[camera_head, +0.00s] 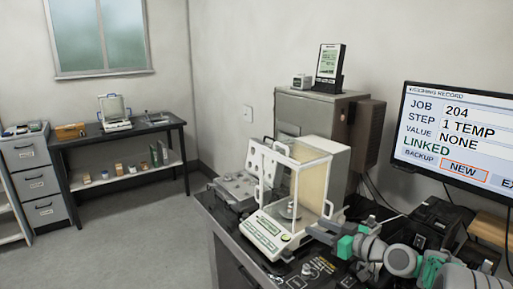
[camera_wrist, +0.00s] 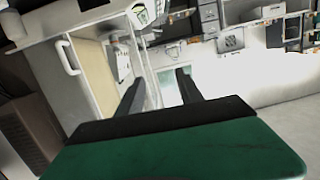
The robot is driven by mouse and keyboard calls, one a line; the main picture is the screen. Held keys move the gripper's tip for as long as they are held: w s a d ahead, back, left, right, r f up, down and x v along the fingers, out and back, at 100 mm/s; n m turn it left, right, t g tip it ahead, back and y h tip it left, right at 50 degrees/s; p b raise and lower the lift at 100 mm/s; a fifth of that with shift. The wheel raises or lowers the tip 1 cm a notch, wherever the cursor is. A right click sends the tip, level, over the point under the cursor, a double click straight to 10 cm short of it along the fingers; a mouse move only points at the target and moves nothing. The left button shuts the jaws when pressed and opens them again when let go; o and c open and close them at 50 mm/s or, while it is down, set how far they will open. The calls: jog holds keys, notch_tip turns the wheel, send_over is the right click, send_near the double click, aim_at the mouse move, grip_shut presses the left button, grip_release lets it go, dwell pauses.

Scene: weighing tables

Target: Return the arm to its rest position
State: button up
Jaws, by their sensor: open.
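My gripper (camera_wrist: 160,90) is open in the wrist view, with two dark fingers apart and nothing visible between them. In the head view my grey and green arm (camera_head: 400,262) reaches in from the lower right, low over the near table. Its gripper end lies close to the front right of the glass-sided balance (camera_head: 268,235); I cannot tell whether they touch. The balance also shows in the wrist view (camera_wrist: 90,75), tilted, beyond the fingers and to their left. A small metal object (camera_head: 290,210) stands inside the balance chamber.
A monitor (camera_head: 455,140) stands right, above my arm, reading LINKED. A grey cabinet (camera_head: 300,112) stands behind the balance, and a metal case (camera_head: 237,188) lies to its left. Small items lie on the table front. A far table (camera_head: 150,130) holds another balance. Open floor (camera_head: 140,235) lies left.

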jog(key=s+a+f+m+g+h, duration=0.2)
jog(key=s+a+f+g+h, duration=0.15)
jog(key=s+a, duration=0.45)
jog(key=s+d+f+m+g+h, duration=0.1)
jog(key=s+d+m+g+h, duration=0.1)
jog(key=s, duration=0.9)
jog(key=s+d+f+m+g+h+p, duration=0.1)
jog(key=s+d+m+g+h, duration=0.1)
jog(key=s, duration=0.9)
jog(key=shift+d+f+m+g+h, duration=0.3)
jog(key=shift+m+g+h, duration=0.5)
jog(key=shift+h, duration=0.45)
jog(key=shift+w, duration=0.1)
